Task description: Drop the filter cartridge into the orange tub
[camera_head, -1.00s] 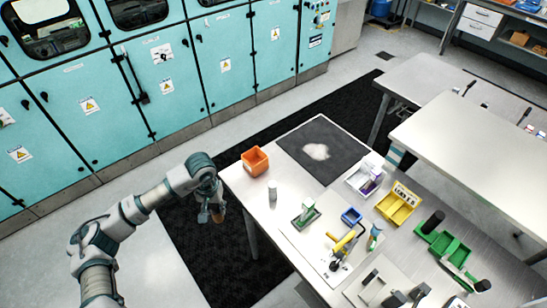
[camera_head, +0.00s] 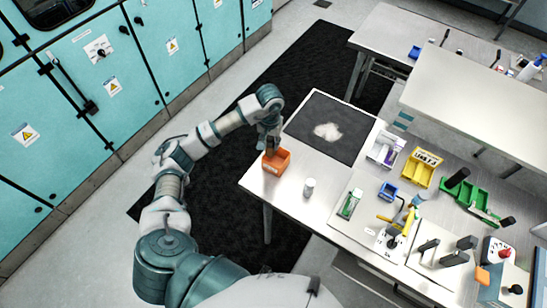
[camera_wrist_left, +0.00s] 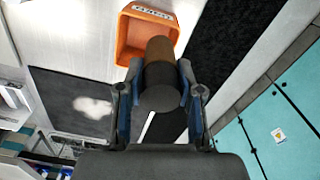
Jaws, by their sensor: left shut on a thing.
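The filter cartridge (camera_wrist_left: 160,78) is a cylinder with a brown end and a darker body. My left gripper (camera_wrist_left: 158,98) is shut on it, one finger on each side. In the head view my left gripper (camera_head: 270,143) is at the orange tub (camera_head: 274,168), over its back left part. In the wrist view the orange tub (camera_wrist_left: 128,40) lies just beyond the cartridge, whose brown end overlaps the tub's opening. I cannot tell whether that end is above the rim or inside. My right gripper is not in view.
The tub stands near the left corner of a light table (camera_head: 262,189). A dark mat (camera_head: 310,112) lies behind it, and a small white cylinder (camera_head: 309,187) stands to its right. Yellow (camera_head: 422,170), blue (camera_head: 388,190) and green (camera_head: 462,192) containers are further right.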

